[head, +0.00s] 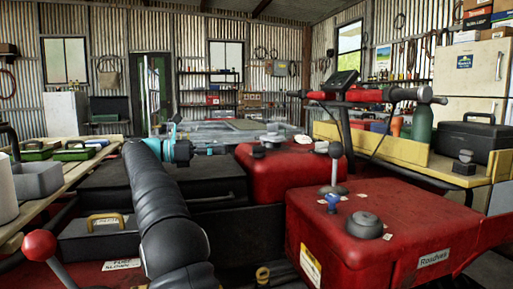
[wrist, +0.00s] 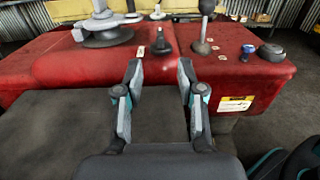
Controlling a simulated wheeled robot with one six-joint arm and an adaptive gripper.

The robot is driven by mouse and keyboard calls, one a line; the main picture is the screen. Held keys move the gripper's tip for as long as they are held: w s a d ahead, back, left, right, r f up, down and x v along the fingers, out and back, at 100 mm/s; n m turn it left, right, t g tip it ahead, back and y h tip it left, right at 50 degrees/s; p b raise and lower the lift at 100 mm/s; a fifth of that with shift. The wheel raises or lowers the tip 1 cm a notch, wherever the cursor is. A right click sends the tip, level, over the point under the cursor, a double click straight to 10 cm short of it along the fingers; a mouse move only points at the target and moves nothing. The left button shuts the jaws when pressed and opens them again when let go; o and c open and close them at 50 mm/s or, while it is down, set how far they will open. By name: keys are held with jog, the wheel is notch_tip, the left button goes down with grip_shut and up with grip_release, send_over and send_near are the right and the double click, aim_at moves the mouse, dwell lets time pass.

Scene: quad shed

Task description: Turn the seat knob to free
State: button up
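A small black knob (wrist: 162,42), possibly the seat knob, stands on the near edge of the red bodywork (wrist: 75,62) in the wrist view. Small pale tags lie beside it; their writing is too small to read. What looks like the same knob shows in the head view (head: 258,152). My gripper (wrist: 160,68) is open and empty, its two fingers wide apart, with the knob beyond the gap between them. In the head view my gripper (head: 208,150) is left of the knob and apart from it. The knob's setting cannot be made out.
A grey round fitting (wrist: 100,30) is left of the knob; a ball-topped lever (wrist: 203,40), a blue knob (wrist: 248,52) and a black cap (wrist: 272,52) are to its right. Red handlebars (head: 345,95) rise behind. A tray bench (head: 60,190) stands left.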

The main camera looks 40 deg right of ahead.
aim_at(259, 146)
jog(key=x, duration=1.3)
grip_shut()
